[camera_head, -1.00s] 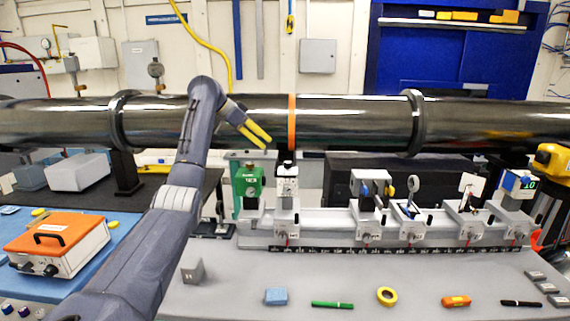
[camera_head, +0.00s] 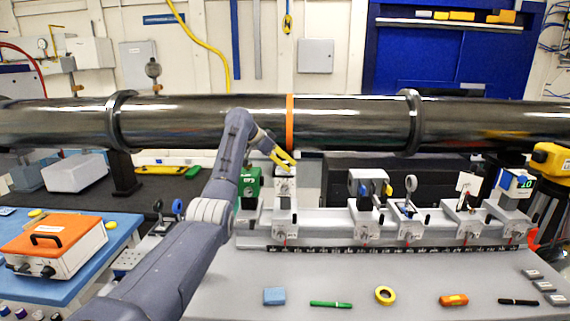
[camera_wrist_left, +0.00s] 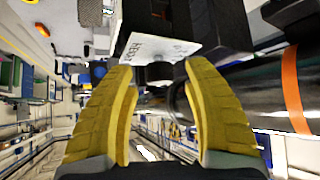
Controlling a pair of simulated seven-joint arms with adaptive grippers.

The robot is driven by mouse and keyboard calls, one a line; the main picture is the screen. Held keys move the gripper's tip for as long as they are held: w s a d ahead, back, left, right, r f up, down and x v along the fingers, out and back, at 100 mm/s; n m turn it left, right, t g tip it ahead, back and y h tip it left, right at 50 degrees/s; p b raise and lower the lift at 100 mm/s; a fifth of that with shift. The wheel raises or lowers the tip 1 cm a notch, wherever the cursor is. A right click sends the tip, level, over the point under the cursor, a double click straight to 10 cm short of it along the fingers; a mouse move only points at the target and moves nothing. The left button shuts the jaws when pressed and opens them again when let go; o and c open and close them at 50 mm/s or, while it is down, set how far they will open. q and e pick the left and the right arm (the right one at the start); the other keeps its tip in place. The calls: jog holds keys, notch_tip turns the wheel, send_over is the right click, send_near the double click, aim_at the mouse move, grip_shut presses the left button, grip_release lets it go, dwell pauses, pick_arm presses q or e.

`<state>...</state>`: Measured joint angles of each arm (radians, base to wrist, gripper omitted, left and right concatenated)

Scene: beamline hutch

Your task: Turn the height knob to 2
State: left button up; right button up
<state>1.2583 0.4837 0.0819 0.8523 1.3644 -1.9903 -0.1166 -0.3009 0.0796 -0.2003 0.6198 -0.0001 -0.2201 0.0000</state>
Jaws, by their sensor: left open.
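My left gripper (camera_head: 284,162) has yellow fingers and is over the leftmost mount on the rail, just under the black pipe. In the left wrist view the gripper (camera_wrist_left: 157,84) is open. A small dark knob (camera_wrist_left: 160,71) shows between its fingertips, with gaps seen on both sides. The knob sits by a white plate (camera_wrist_left: 160,47) with upside-down lettering that looks like HEIGHT. In the head view the mount's pale face (camera_head: 284,187) shows below the fingers, while the knob is hidden there. I cannot read the knob's setting. My right gripper is out of view.
The black pipe (camera_head: 350,122) with an orange band (camera_head: 290,120) runs close behind the gripper. Several other mounts stand along the rail (camera_head: 335,222) to the right. A green box (camera_head: 250,183) is close to the left. The front bench holds a blue block (camera_head: 274,296) and a tape roll (camera_head: 385,295).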

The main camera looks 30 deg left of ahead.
pick_arm(q)
jog(key=shift+w+d+f, duration=0.1)
jog(key=shift+w+f, duration=0.05)
grip_shut()
dwell(0.4)
